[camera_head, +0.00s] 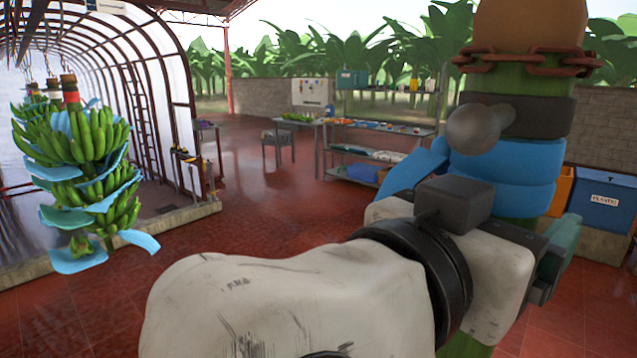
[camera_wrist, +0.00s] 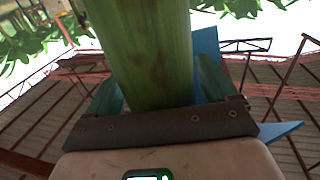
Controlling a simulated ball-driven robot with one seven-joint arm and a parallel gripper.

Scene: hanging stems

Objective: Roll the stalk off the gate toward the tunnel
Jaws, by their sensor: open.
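A thick green stalk (camera_head: 520,85) hangs upright close on the right in the head view, with a brown top end, a rusty chain (camera_head: 530,61), a dark band (camera_head: 535,115) and blue padding (camera_head: 505,170) around it. The stalk fills the middle of the wrist view (camera_wrist: 142,50). My gripper (camera_head: 550,240) is at its lower part. In the wrist view my gripper (camera_wrist: 158,85) has one teal finger on each side of the stalk; contact cannot be told. The arched tunnel (camera_head: 140,85) stands at the left. I cannot make out the gate.
A banana bunch with blue sheets (camera_head: 85,165) hangs at the left before the tunnel. Worktables (camera_head: 385,130) stand at the back, a blue bin (camera_head: 603,200) at the right. Red tiled floor (camera_head: 255,205) lies open in the middle. A low kerb (camera_head: 180,217) edges the tunnel.

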